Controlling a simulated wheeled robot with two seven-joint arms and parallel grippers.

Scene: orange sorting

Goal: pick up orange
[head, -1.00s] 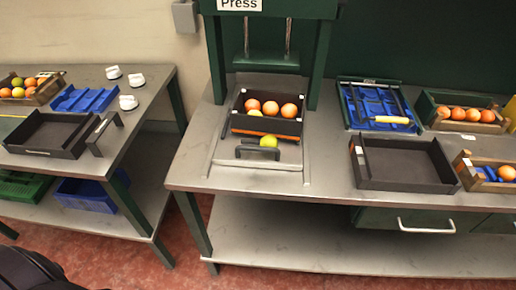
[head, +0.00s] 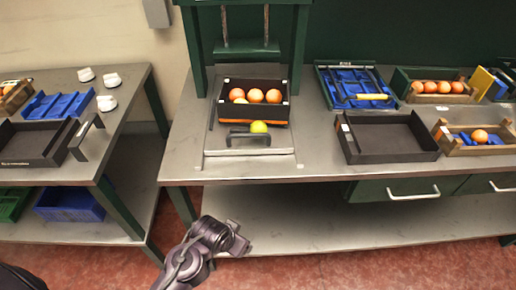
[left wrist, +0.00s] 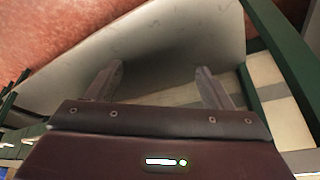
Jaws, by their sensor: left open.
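Several oranges (head: 255,95) sit in a dark tray (head: 283,115) under the press in the head view. More oranges (head: 430,87) are in a wooden crate at the back right. A single orange (head: 479,135) is in another crate at the right. My left gripper (head: 238,240) is low, in front of and below the bench edge, apart from all fruit. In the left wrist view its fingers (left wrist: 160,85) are apart with nothing between them. My right gripper is not in view.
The bench edge (head: 320,175) lies above my left gripper. An empty black tray (head: 395,155) and a blue tool tray (head: 355,103) stand to the right. A second table at the left holds a black tray (head: 25,160), a blue tray (head: 60,103) and white items.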

